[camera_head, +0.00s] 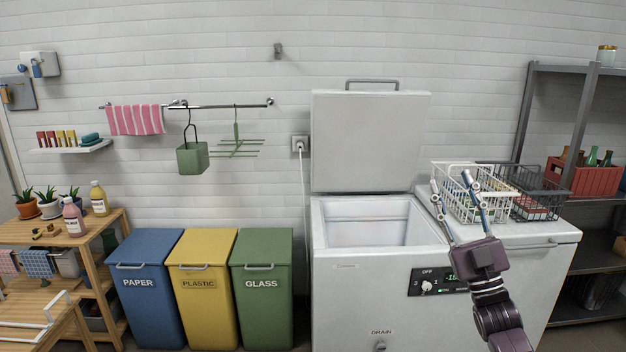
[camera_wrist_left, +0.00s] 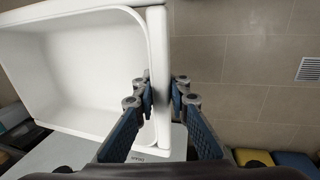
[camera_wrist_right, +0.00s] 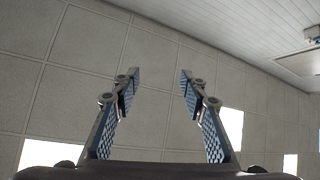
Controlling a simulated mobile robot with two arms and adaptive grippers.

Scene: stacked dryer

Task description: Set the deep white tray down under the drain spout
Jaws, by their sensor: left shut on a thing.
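The deep white tray (camera_wrist_left: 75,65) fills the left half of the left wrist view, its hollow inside facing the camera. My left gripper (camera_wrist_left: 160,92) is shut on the tray's rim, one finger on each side of it. The tray and left gripper do not show in the head view. The drain spout (camera_head: 380,346) is a small knob under the DRAIN label, low on the white chest freezer (camera_head: 360,290), at the head view's bottom edge. My right gripper (camera_head: 452,182) is open and empty, raised before the freezer's right part; its fingers also show in the right wrist view (camera_wrist_right: 158,80).
The freezer's left lid (camera_head: 370,140) stands open. A white wire basket (camera_head: 460,205) and a dark one (camera_head: 535,200) rest on its right top. Blue, yellow and green bins (camera_head: 262,310) stand left of it. The floor below the drain is out of the head view.

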